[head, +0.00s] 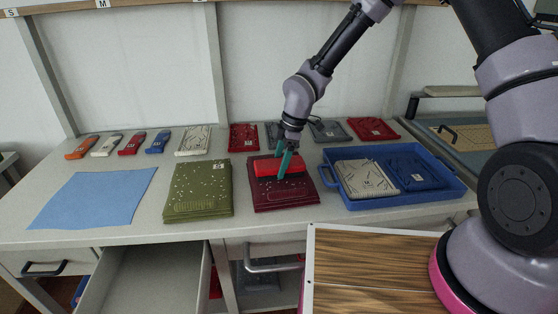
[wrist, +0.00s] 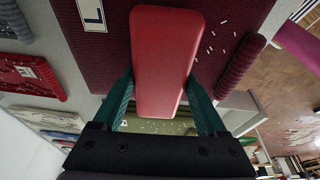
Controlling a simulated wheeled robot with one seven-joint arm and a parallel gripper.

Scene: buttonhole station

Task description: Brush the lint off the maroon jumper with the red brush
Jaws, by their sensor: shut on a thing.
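The maroon jumper (head: 283,199) lies folded on the table with pale lint specks on its front part. In the wrist view the jumper (wrist: 240,14) fills the upper part, with specks right of the brush and a white L label on its left. My gripper (head: 283,170) is shut on the red brush (head: 265,166), a long red block with dark bristles below, over the back half of the jumper. The brush (wrist: 165,60) also shows between my gripper's fingers (wrist: 160,98) in the wrist view. I cannot tell whether the bristles touch the cloth.
A green folded jumper (head: 198,205) with specks lies to the left, then a flat blue cloth (head: 93,197). A blue tray (head: 400,202) with cream and blue garments stands close on the right. Folded garments and small coloured items line the back. A drawer (head: 150,280) is open in front.

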